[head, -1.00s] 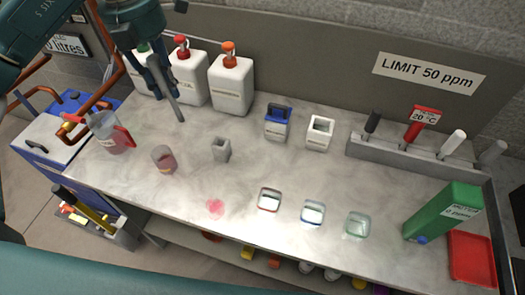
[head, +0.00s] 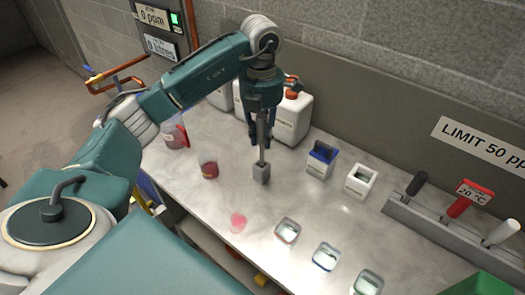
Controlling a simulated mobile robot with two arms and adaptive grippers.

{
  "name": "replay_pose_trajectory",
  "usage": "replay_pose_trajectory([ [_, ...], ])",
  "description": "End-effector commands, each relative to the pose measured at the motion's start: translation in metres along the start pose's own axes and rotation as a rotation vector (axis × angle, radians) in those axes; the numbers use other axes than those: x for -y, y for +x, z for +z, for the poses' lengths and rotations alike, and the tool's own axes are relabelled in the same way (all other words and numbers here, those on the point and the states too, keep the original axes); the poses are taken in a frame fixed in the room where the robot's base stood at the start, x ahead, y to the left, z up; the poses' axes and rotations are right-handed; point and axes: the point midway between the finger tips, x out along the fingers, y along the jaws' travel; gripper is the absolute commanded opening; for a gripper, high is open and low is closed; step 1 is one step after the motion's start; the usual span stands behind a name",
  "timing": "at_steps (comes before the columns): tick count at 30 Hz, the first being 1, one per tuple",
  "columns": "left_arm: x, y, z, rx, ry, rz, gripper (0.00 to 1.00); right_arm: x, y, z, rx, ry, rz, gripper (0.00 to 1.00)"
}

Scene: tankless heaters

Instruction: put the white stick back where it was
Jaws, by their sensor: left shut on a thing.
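My left gripper (head: 260,112) points down over the bench and is shut on a thin grey stick (head: 263,145). The stick is near upright. Its lower end meets the small grey cup (head: 261,174) in the picture; I cannot tell whether it is inside the cup or just above it. A stick with a white handle (head: 502,232) stands in the grey rack (head: 432,222) at the right, beside a red-labelled one (head: 460,204) and a black-handled one (head: 417,183). My right gripper is not in view.
A blue-topped box (head: 321,161) and a white box (head: 359,181) stand to the right. Three small glass dishes (head: 287,230) line the front.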

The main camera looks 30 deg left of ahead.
Motion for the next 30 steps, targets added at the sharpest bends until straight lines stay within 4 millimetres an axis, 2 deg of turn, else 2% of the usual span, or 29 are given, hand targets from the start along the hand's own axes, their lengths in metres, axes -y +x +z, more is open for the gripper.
replay_pose_trajectory([
  [5, 0.000, 0.018, 0.000, 0.001, 0.000, 0.000, 0.00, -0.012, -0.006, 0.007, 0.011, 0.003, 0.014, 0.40],
  [10, 0.000, 0.031, -0.001, -0.001, 0.000, 0.000, 0.00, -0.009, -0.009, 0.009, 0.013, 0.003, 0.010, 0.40],
  [15, 0.000, 0.055, 0.000, -0.001, -0.001, 0.000, 0.00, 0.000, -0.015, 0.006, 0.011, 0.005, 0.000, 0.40],
  [21, 0.000, 0.058, 0.001, 0.003, 0.001, 0.000, 0.00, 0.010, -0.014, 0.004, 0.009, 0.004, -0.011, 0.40],
  [26, 0.000, 0.062, 0.001, 0.002, 0.000, 0.000, 0.00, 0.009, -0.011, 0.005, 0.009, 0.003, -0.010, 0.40],
  [27, 0.000, 0.062, 0.001, 0.002, 0.000, 0.000, 0.23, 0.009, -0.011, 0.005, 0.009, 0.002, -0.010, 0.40],
  [30, 0.000, 0.061, 0.001, 0.002, 0.000, 0.000, 0.40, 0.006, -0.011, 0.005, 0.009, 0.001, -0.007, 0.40],
])
